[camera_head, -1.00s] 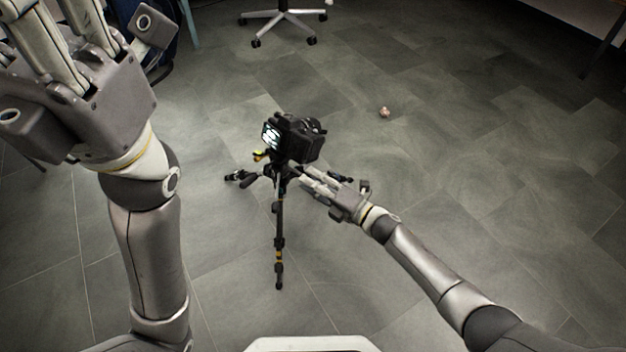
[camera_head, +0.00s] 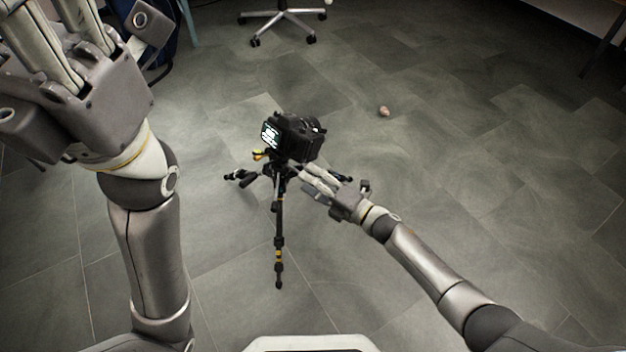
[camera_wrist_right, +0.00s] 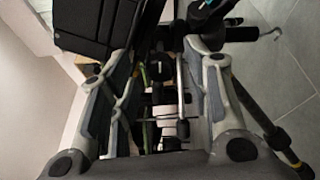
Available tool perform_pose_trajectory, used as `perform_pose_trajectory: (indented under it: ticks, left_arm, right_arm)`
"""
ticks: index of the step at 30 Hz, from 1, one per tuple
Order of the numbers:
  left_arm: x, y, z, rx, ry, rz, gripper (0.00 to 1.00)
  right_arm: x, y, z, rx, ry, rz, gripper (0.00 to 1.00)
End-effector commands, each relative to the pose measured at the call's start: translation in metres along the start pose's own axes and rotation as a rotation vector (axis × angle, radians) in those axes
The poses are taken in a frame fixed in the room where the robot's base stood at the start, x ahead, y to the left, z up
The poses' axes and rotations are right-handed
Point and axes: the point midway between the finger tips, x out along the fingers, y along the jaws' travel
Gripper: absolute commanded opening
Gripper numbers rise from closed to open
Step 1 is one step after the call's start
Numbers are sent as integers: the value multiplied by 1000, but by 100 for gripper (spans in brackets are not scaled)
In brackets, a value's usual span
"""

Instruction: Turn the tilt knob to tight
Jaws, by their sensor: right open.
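A black camera (camera_head: 291,137) with a lit screen sits on top of a black tripod (camera_head: 279,215) standing on the floor. My right gripper (camera_head: 308,177) is just right of the tripod head, below the camera, with its fingers pointing up and left. In the right wrist view, its open fingers (camera_wrist_right: 160,65) lie on either side of dark tripod-head parts. A dark round part between them (camera_wrist_right: 160,71) may be the tilt knob; its marking and setting cannot be read. Contact is unclear. My left gripper (camera_head: 70,75) is raised at the upper left, its fingertips cut off.
The tripod legs spread over the grey tiled floor (camera_head: 470,200), which is mostly clear. A wheeled chair base (camera_head: 285,22) stands at the back. A small pinkish object (camera_head: 384,111) lies on the floor behind and right of the tripod.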

Motion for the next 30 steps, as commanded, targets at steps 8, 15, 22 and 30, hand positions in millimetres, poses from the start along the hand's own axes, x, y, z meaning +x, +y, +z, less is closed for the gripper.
perform_pose_trajectory:
  ticks: [8, 15, 22, 30]
  left_arm:
    - [-1, 0, 1, -1, -4, 1, 40]
    - [-2, 0, 1, -1, -5, 2, 40]
    - [-2, 1, 1, -1, -6, 2, 40]
    - [-2, 1, 1, -1, -6, 2, 40]
  right_arm:
    - [-39, -2, 0, 0, -1, -5, 44]
    - [-90, -2, 0, 0, -1, -4, 44]
    - [-116, -1, 0, 1, -2, -2, 44]
    - [-119, 0, 1, 0, -1, -1, 44]
